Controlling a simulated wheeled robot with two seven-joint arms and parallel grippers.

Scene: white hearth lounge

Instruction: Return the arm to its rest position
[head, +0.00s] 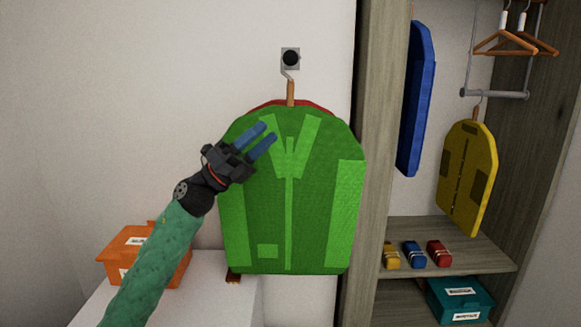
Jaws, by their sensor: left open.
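My left gripper (262,140) is open, with its two blue fingers in front of the upper left part of a green garment (322,215). It holds nothing. I cannot tell whether the fingers touch the cloth. My left arm, in a green sleeve, comes up from the lower left. The green garment hangs on a hanger from a wall hook (290,59), with a red edge showing behind its top. My right gripper is not in view.
An orange box (130,253) stands on a white surface (215,295) at the lower left. A wooden wardrobe (368,150) on the right holds a blue garment (415,100), a yellow garment (468,180), empty hangers (515,42), small folded items (414,255) and a teal box (462,301). The wall at upper left is clear.

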